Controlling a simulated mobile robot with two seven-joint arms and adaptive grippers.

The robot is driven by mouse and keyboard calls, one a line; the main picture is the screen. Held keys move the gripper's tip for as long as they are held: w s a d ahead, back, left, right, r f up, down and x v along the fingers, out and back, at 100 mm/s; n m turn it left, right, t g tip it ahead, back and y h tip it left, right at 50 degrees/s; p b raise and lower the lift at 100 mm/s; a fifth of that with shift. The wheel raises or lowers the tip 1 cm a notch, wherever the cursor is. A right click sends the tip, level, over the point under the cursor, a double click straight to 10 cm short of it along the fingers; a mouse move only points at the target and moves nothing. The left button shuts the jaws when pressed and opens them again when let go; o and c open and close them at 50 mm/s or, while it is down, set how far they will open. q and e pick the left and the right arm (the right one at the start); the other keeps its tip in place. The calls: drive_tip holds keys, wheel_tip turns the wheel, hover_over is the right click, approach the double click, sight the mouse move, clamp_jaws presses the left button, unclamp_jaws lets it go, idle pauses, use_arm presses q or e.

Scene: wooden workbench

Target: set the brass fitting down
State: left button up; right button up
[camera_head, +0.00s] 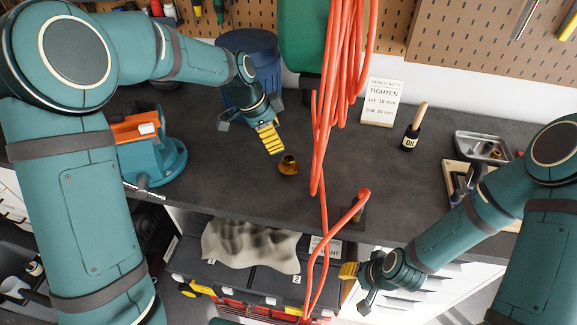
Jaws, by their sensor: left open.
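The brass fitting (288,165) is a small golden-brown piece. It appears to stand upright on the dark bench top (235,185), near the front middle. My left gripper (269,138) is open, with its yellow pads just above and left of the fitting. A small gap shows between pads and fitting, and the gripper looks empty. My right gripper (350,272) hangs in front of the bench's front edge at the lower right. Only one yellow pad shows clearly there, so its opening is hidden.
An orange hose (320,140) hangs just right of the fitting. A blue bin (262,55) stands behind my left gripper, a blue-orange vise (150,150) at left. Bench between hose and bottle is clear.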

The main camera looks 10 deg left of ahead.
sight(288, 158)
use_arm(q)
drive_tip(key=x, duration=0.4)
drive_tip(key=shift+w+d+f, duration=0.1)
drive_tip(key=shift+d+f, duration=0.05)
drive_tip(key=shift+f, duration=0.15)
drive_tip(key=shift+x, duration=2.65)
drive_tip(key=shift+s, duration=0.25)
clamp_jaws()
